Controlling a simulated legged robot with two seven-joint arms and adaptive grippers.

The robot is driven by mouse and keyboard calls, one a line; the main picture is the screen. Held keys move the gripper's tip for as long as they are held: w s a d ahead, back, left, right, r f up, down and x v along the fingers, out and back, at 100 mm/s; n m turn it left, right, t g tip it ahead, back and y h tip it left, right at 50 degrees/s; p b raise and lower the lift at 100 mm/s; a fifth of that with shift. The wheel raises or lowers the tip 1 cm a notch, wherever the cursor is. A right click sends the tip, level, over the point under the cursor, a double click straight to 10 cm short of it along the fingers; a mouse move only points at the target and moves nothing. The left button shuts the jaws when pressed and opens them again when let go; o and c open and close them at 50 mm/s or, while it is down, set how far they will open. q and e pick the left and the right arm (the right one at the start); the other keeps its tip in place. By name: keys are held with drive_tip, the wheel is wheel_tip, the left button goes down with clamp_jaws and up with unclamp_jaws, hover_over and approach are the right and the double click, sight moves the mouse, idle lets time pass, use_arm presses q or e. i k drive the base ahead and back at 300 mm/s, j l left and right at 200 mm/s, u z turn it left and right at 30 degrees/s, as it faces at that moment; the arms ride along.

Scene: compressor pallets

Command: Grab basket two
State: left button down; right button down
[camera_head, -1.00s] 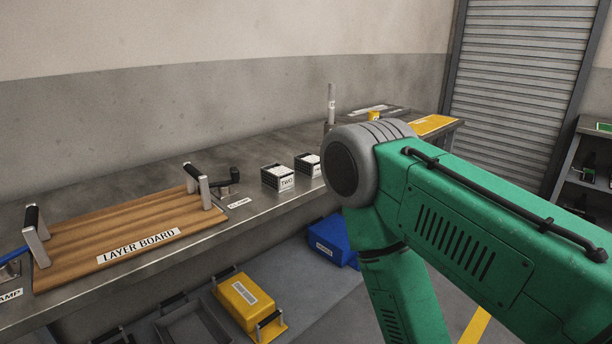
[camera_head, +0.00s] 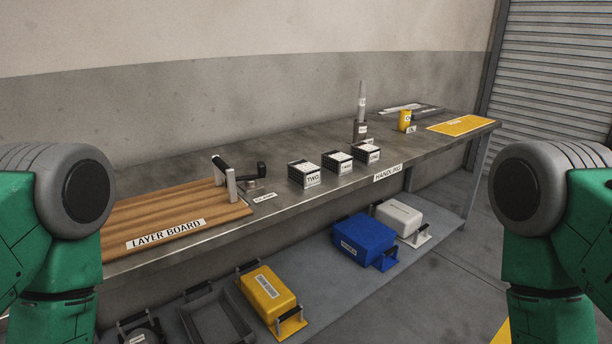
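A small dark basket with a white label reading "TWO" (camera_head: 304,173) sits on the grey workbench (camera_head: 290,215), right of the layer board. Two similar small baskets stand in a row to its right, the middle one (camera_head: 337,162) and the far one (camera_head: 366,153); I cannot read their labels for sure. Both of my green arms show at the sides of the view, bent downward. Neither gripper is in view, and neither arm touches the baskets.
A wooden layer board (camera_head: 165,215) with handles lies at the bench's left. A yellow cup (camera_head: 405,120) and yellow mat (camera_head: 464,125) are at the right end. A low shelf holds yellow (camera_head: 266,292), blue (camera_head: 364,240) and white (camera_head: 399,217) boxes. The bench front is clear.

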sight(305, 174)
drive_tip(key=i+l+u, duration=0.1)
drive_tip(key=i+l, duration=0.15)
drive_tip(key=i+l+u, duration=0.1)
drive_tip(key=l, duration=0.4)
drive_tip(key=i+l+u, duration=0.15)
drive_tip(key=i+l, duration=0.15)
drive_tip(key=l, duration=0.1)
